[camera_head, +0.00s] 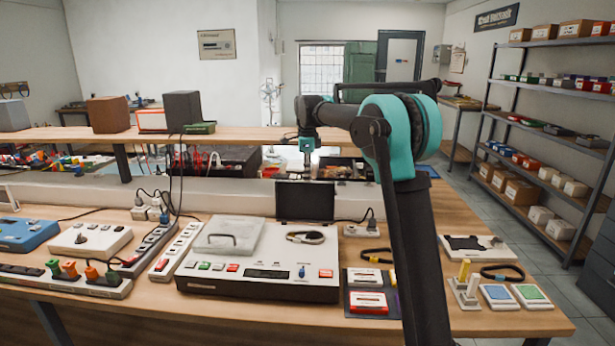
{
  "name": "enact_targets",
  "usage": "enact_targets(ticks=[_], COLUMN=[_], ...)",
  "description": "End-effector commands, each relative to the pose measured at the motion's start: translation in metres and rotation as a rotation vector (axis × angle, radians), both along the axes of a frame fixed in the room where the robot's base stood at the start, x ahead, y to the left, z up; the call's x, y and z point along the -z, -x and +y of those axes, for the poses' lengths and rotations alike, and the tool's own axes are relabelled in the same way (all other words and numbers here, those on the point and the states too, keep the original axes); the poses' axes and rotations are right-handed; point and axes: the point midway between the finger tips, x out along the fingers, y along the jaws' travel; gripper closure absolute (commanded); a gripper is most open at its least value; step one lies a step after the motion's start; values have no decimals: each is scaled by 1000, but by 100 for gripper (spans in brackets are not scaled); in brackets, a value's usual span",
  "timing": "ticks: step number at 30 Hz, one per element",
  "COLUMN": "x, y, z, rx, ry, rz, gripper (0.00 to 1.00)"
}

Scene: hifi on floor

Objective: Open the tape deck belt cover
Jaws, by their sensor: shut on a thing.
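The tape deck (258,287) is a white box with buttons along its front, in the middle of the bench in the head view. A dark flat panel, which looks like the belt cover (305,203), stands upright at its back right. A dark belt loop (305,237) lies exposed on the deck in front of it. My gripper (307,168) points down just above the middle of the panel's top edge and is shut on it. The fingertips are small, and the exact contact is hard to see. A grey lid with a handle (228,238) lies closed on the deck's left part.
Power strips (175,250) and small devices stand left of the deck. A raised shelf (240,135) runs behind. My arm crosses the right side.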

Motion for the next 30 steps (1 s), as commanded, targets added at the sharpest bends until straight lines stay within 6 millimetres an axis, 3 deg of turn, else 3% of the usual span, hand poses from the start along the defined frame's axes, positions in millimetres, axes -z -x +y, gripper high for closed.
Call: enact_targets(ticks=[1, 7, 9, 13, 25, 30], x=[8, 8, 8, 8, 5, -13], y=[4, 4, 4, 4, 2, 4], z=[0, 0, 0, 0, 0, 0], rx=[-3, -3, -3, -2, -1, 0], ry=[4, 4, 4, 4, 3, 3], rz=[17, 17, 17, 15, 10, 10], gripper=[100, 100, 87, 71, 71, 71])
